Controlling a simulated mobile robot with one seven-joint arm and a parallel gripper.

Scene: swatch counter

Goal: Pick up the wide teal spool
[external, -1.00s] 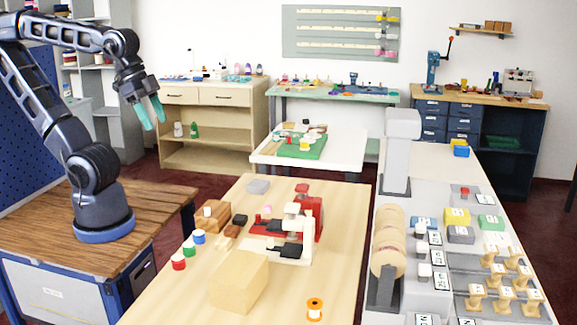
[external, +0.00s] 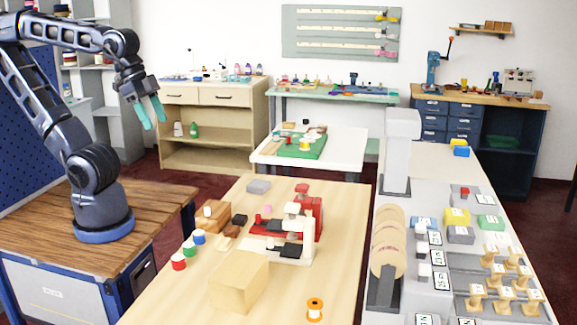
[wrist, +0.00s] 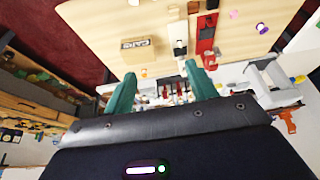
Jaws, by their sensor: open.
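I cannot make out a wide teal spool in either view. Small spools in red (external: 178,262), green (external: 189,248) and blue (external: 199,237) stand in a row at the left edge of the pale wooden table (external: 335,225) in the external view. An orange spool (external: 315,309) stands alone near the front of that table. My gripper (external: 152,110) has teal fingers and hangs in the air at the upper left, well away from the spools. In the wrist view my gripper (wrist: 160,70) is open with nothing held between its fingers.
A tan box (external: 238,283) stands at the table's front left. A red and white machine (external: 300,222) stands near the middle. A grey counter (external: 455,185) with a large tan roll (external: 387,243) runs along the right. The table's front right is mostly clear.

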